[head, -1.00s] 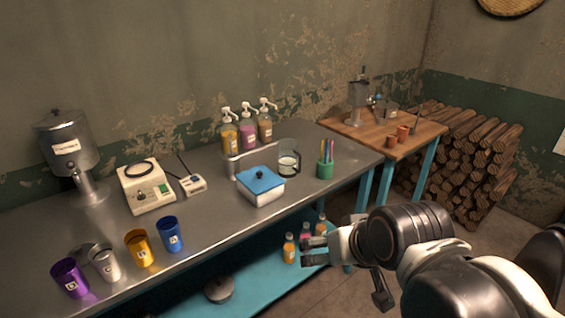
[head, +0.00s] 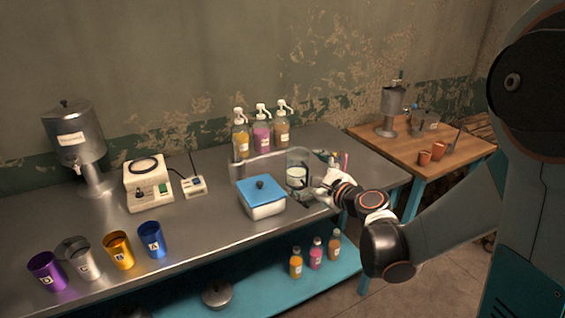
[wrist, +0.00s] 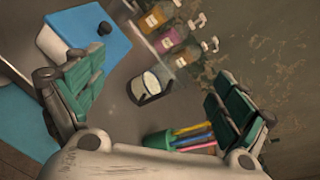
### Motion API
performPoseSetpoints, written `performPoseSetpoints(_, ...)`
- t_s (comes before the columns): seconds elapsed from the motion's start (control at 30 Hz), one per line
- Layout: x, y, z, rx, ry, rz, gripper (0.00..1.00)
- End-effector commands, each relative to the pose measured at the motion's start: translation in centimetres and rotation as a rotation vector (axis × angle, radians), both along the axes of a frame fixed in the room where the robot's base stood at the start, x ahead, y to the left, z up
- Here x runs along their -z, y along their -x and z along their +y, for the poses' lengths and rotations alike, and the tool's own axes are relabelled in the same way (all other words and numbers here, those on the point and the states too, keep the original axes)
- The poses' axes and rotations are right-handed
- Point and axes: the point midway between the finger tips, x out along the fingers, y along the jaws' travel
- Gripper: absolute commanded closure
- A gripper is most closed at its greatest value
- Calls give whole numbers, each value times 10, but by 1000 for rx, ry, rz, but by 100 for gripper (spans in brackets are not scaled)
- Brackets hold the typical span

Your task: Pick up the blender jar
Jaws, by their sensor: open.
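The clear blender jar (head: 297,172), with white contents and a dark handle, stands on the metal counter right of the blue-lidded white container. My gripper (head: 318,188) is at the jar's right side in the head view and hides part of the counter there. In the wrist view my gripper (wrist: 155,82) is open, with its green-padded fingers wide apart. The jar (wrist: 149,86) shows between the fingers, farther off. Nothing is held. I cannot tell whether a finger touches the jar.
The blue-lidded container (head: 263,196) is close left of the jar. Pump bottles (head: 262,132) stand behind. A green pen cup (wrist: 158,140) is close to the right finger. The white blender base (head: 149,188) is farther left; coloured cups (head: 118,250) line the front.

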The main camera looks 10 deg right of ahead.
Motion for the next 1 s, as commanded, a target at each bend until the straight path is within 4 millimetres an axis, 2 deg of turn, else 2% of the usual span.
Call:
performPoseSetpoints(0.03, 8, -10, -8, 34, -98, 3, 6)
performPoseSetpoints(0.2, 30, -29, -34, 131, -424, 13, 6)
performPoseSetpoints(0.4, 48, -37, -53, 188, -658, 20, 6)
performPoseSetpoints(0.57, 51, -43, -57, 202, -718, 23, 6)
performPoseSetpoints(1.0, 48, -95, -44, 200, -717, 22, 6)
